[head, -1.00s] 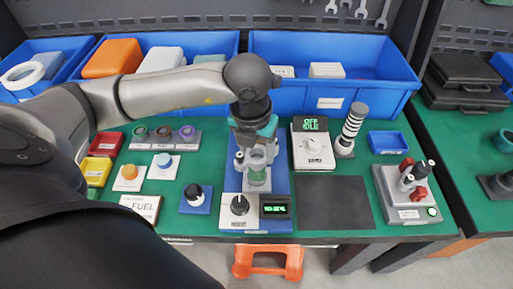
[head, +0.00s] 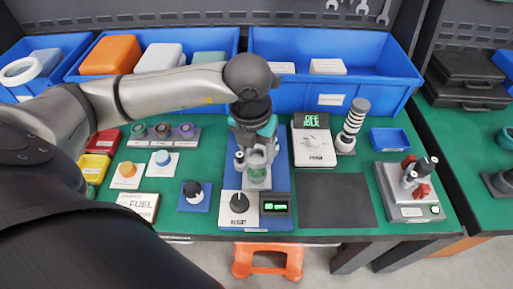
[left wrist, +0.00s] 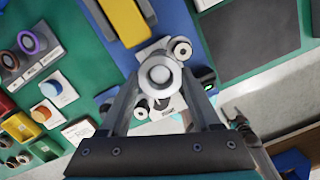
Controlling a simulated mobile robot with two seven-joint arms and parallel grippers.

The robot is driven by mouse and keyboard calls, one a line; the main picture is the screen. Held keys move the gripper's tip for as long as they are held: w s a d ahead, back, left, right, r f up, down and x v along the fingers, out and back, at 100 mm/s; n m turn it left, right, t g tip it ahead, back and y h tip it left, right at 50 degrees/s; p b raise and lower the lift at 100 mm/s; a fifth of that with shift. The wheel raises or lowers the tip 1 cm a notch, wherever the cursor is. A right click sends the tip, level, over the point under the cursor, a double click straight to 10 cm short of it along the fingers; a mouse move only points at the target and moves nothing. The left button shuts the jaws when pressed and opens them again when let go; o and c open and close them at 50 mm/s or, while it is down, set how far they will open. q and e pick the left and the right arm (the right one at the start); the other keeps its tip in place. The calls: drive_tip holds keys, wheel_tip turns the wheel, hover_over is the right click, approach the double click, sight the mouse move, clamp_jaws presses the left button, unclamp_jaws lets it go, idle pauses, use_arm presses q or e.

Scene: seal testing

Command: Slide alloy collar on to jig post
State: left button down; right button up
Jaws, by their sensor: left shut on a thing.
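My left gripper (head: 257,158) is over the blue-based test fixture (head: 280,180) in the middle of the bench. It is shut on a pale grey round collar (left wrist: 160,72), which shows between the two fingers in the left wrist view. A bright disc fills the collar's middle; I cannot tell if it is the top of a post. A short greenish cylinder (head: 258,174) stands directly under the fingers in the head view. The gripper hides most of the join, so whether the collar is around a post is unclear. My right gripper is not in view.
A knob (head: 239,202) and a lit green display (head: 275,207) are at the fixture's front. A box with an OFF IDLE screen (head: 312,120) and a striped post (head: 354,120) stand to the right. A dark mat (head: 335,201) is bare. Blue bins (head: 335,102) line the back.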

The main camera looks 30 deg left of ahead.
use_arm(q)
unclamp_jaws()
idle(0.3)
idle(0.7)
drive_tip(key=shift+r+p, duration=2.45)
drive_tip(key=shift+r, duration=1.05)
